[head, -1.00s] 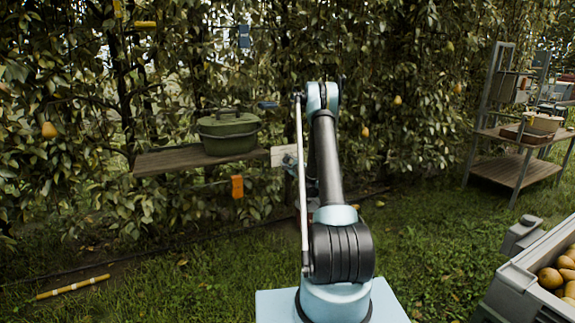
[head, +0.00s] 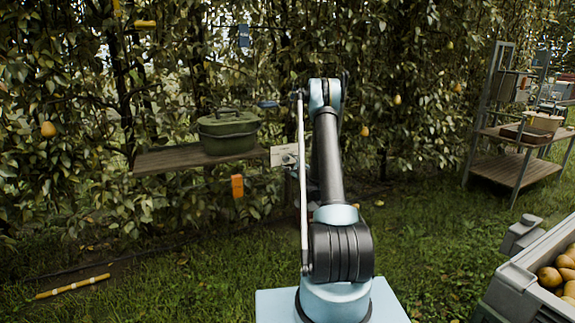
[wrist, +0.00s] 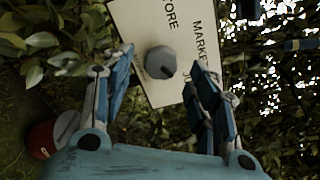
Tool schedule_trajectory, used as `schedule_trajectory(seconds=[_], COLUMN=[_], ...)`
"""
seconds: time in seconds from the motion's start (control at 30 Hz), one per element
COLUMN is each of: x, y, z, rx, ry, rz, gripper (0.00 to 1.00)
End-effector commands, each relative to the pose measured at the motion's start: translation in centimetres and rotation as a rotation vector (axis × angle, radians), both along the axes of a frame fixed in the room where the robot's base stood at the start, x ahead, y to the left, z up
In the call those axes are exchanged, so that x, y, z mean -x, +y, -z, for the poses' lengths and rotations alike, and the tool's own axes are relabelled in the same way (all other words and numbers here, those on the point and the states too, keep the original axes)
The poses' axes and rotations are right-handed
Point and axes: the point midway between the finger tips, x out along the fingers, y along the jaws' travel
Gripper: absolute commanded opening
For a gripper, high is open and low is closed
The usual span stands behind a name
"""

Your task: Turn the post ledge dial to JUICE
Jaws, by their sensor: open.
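The dial (wrist: 160,62) is a round grey knob on a pale plate (wrist: 150,22) in the wrist view. The plate reads "TORE" and "MARKET", and a third word starting with "J" is mostly hidden behind the right finger. A small dark mark shows on the knob's lower right side. My gripper (wrist: 158,80) is open, with one finger on each side of the knob; I cannot tell whether either touches it. In the head view the plate (head: 283,154) sits at the right end of the wooden ledge (head: 168,161), and my arm hides most of the gripper.
A red round thing (wrist: 52,135) is at the wrist view's lower left. Leaves crowd the plate. A crate of pears (head: 520,285) and a shelf rack (head: 512,168) stand right.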

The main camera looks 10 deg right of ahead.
Motion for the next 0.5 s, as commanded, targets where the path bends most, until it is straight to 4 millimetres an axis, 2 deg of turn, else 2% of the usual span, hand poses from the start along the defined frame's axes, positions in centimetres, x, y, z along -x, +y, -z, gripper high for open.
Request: schedule_trajectory(seconds=[0.2,0.5], x=[2.7,3.7], y=[-0.9,-1.2], z=[0.1,0.1], rx=[0.000,0.000], ry=[0.000,0.001], rz=[0.001,-0.001], gripper=[0.54,0.54])
